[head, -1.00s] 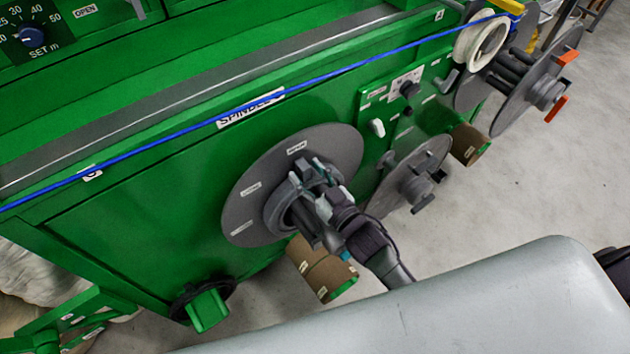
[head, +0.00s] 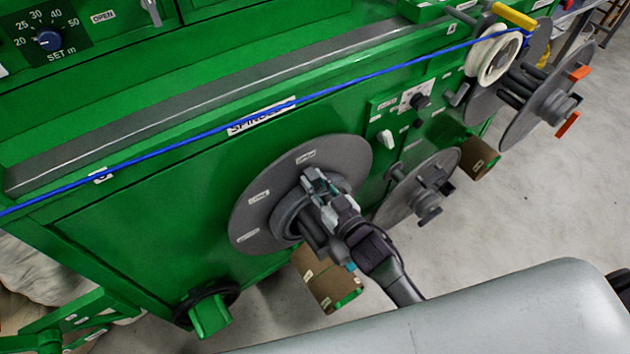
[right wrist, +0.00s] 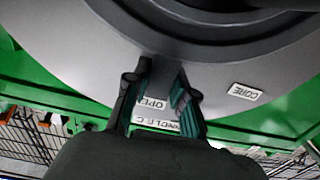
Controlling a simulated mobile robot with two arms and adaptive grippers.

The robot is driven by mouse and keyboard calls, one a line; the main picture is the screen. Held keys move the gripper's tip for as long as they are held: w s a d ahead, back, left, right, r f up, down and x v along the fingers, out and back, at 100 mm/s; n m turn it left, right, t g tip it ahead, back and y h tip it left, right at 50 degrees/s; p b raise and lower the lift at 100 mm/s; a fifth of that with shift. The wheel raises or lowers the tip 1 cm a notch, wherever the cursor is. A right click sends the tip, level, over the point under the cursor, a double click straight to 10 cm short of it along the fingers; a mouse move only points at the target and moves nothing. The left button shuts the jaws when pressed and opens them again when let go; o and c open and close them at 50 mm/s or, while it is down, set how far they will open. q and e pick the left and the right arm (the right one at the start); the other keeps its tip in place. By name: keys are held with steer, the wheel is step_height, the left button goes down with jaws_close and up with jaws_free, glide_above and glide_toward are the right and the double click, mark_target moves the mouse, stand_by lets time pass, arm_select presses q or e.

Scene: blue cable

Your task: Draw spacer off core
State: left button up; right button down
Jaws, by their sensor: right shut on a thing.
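The grey spacer ring (head: 281,217) sits around the core at the middle of the large grey spindle disc (head: 259,186) on the green machine front. My right gripper (head: 315,180) is at the ring's upper right edge in the head view, shut on it. In the right wrist view, the two fingers (right wrist: 159,92) stand either side of a narrow grey part at the disc's near side. The core is mostly hidden behind my gripper and the ring. My left gripper is in neither view.
A blue cable (head: 330,80) runs taut across the machine above the disc to a white pulley (head: 492,58). A smaller grey disc (head: 405,193) stands right of my arm. A brown tube (head: 327,282) is below. A green-handled knob (head: 208,312) is lower left.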

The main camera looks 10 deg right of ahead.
steer(key=shift+r+p, duration=0.55)
steer(key=shift+p, duration=0.05)
stand_by(0.6)
steer(key=shift+p+v, duration=0.4)
steer(key=shift+v, duration=0.6)
stand_by(1.4)
steer(key=shift+s+d+p, duration=0.2)
steer(key=shift+s+p, duration=0.1)
steer(key=shift+s, duration=0.35)
steer(key=p+v, duration=0.5)
steer(key=v, duration=1.5)
stand_by(1.1)
steer(key=shift+r, duration=0.1)
